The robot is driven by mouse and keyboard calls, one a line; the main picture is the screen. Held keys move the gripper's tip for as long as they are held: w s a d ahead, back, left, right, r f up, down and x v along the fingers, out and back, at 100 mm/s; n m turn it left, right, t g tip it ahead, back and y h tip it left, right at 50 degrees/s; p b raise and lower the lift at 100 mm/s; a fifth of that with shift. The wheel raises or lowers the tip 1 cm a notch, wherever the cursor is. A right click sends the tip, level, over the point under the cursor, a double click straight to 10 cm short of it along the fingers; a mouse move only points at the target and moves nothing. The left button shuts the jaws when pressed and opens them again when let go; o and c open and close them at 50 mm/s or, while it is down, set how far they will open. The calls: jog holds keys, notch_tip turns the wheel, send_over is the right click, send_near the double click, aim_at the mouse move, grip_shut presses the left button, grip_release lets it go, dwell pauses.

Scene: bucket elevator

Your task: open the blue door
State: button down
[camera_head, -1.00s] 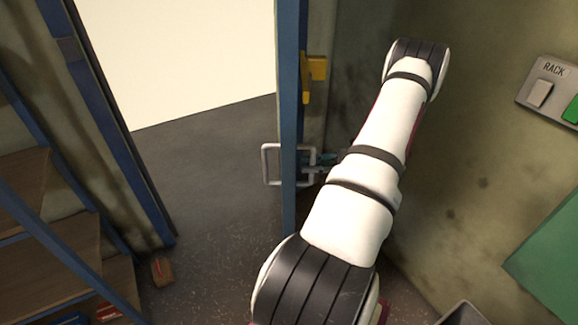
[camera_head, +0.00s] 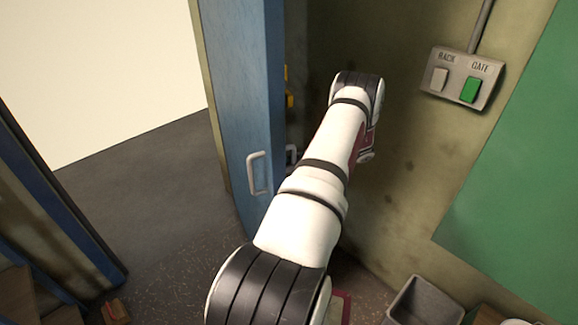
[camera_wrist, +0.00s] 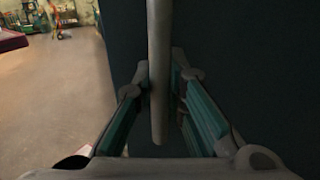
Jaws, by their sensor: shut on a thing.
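The blue door (camera_head: 245,100) stands ajar in the head view, its broad blue face turned partly toward me. A pale handle (camera_head: 258,173) is on that face. Part of a second handle (camera_head: 291,154) shows at the door's right side, near my arm. In the wrist view a grey handle bar (camera_wrist: 158,35) runs down between the fingers of my gripper (camera_wrist: 166,78), one finger on each side. My gripper is shut on this bar. A dark door surface fills the right of that view. My arm hides the gripper in the head view.
A wall panel with RACK and GATE buttons (camera_head: 462,78) and a green board (camera_head: 515,170) are on the right. A grey bin (camera_head: 425,303) stands at bottom right. The doorway floor (camera_head: 140,175) at left is open. A small reddish block (camera_head: 116,312) lies at lower left.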

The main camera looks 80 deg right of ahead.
jog(key=shift+f, duration=0.1)
jog(key=c, duration=1.6)
grip_release()
jog(key=v, duration=0.7)
jog(key=shift+s, duration=0.2)
jog(key=shift+d, duration=0.15)
